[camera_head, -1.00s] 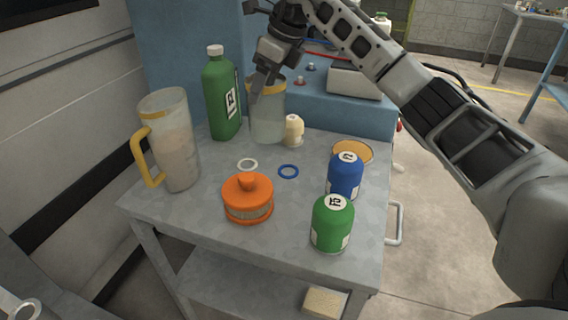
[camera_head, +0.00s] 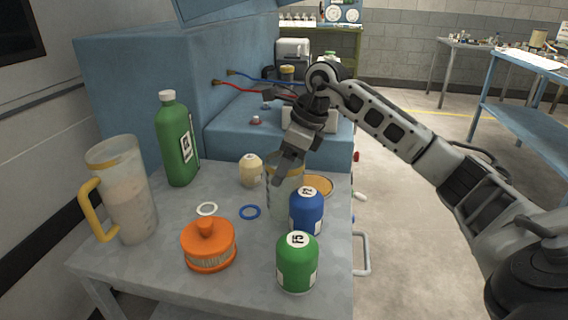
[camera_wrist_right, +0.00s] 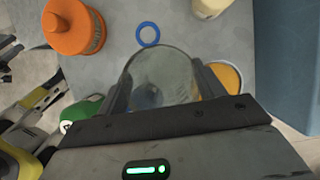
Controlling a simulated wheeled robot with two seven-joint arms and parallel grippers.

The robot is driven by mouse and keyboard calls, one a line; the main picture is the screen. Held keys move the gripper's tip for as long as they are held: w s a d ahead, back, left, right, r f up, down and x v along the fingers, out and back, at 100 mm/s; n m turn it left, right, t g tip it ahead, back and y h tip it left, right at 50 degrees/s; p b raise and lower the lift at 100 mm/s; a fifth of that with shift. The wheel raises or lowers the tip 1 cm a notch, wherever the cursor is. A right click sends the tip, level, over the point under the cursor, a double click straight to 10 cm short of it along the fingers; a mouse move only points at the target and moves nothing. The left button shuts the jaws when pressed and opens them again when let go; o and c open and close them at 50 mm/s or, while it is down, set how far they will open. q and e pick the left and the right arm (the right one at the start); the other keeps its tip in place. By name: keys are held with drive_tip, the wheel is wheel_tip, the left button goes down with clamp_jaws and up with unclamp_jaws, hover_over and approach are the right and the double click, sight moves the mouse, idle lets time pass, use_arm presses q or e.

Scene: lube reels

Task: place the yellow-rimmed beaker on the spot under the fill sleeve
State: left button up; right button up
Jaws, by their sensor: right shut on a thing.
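The clear beaker (camera_head: 285,192) with a yellow rim is between the cream bottle and the blue can in the head view. My right gripper (camera_head: 287,168) is shut on its upper wall, reaching down from behind. The right wrist view shows the beaker (camera_wrist_right: 163,78) between the fingers, looking empty. The blue can partly hides its lower part, so I cannot tell whether it touches the table. I cannot make out a fill sleeve or the spot under it. My left gripper is not in view in the head view.
A blue can (camera_head: 306,212) and an orange-yellow disc (camera_head: 319,184) are close to the beaker. A green can (camera_head: 297,262), orange lidded pot (camera_head: 208,245), blue ring (camera_head: 250,212), cream bottle (camera_head: 251,170), green bottle (camera_head: 177,140) and jug (camera_head: 124,190) share the grey table (camera_head: 175,272).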

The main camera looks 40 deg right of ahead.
drive_tip(key=o, duration=1.3)
drive_tip(key=shift+c, duration=0.2)
drive_tip(key=shift+r, duration=0.1)
